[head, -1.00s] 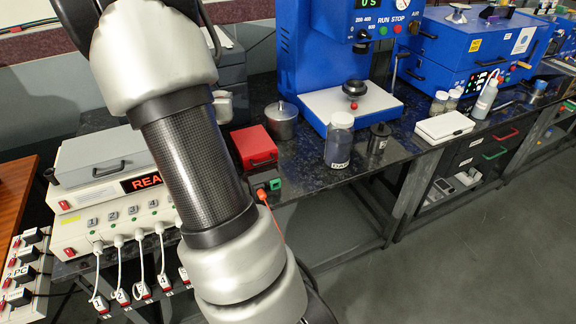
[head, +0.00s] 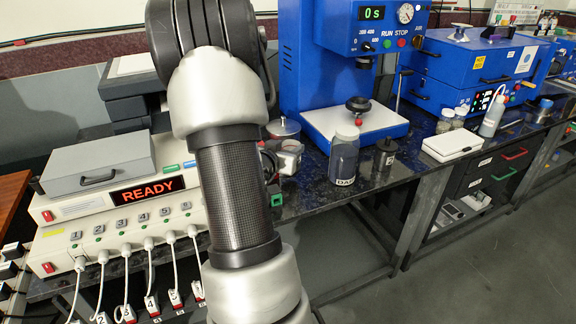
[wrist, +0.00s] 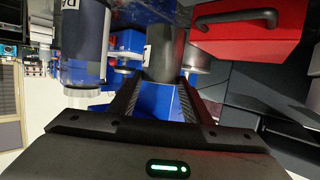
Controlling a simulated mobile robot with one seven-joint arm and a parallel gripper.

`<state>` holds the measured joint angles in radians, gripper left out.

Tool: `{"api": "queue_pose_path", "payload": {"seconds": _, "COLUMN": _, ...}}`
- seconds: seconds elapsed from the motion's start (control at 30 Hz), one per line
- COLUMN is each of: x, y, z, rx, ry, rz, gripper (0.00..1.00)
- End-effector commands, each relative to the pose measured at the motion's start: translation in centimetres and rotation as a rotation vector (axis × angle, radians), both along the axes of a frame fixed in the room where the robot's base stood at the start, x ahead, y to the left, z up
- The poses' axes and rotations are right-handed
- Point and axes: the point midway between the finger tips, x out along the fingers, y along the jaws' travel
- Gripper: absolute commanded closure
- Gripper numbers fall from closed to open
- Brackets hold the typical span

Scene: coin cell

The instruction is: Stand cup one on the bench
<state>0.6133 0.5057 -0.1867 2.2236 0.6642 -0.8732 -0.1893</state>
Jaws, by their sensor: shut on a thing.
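My gripper (wrist: 163,92) is shut on a dark grey cylinder, which I take to be cup one (wrist: 166,48). The cup sits between the two fingertips, with a white label partly showing at its left edge in the wrist view. The wrist picture looks upside down. I cannot tell whether the cup touches a surface. In the head view my arm hides the gripper and the cup. The bench (head: 313,197) is a black speckled top, bare in front of the labelled jar.
The labelled jar (head: 345,158) stands near the front edge; it also shows in the wrist view (wrist: 84,42). A small dark canister (head: 385,152) is to its right. A red box (wrist: 250,28) is close by. A lidded silver pot (head: 283,128) and blue press (head: 300,65) stand behind.

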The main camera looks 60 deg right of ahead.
Motion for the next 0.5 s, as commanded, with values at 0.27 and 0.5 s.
{"api": "queue_pose_path", "payload": {"seconds": 0.27, "x": 0.0, "y": -0.1, "z": -3.3, "rx": -0.001, "ry": 0.0, "rz": -0.001, "gripper": 1.0}}
{"api": "queue_pose_path", "payload": {"seconds": 0.5, "x": 0.0, "y": 0.0, "z": -3.8, "rx": -0.003, "ry": -0.003, "rz": 0.0, "gripper": 1.0}}
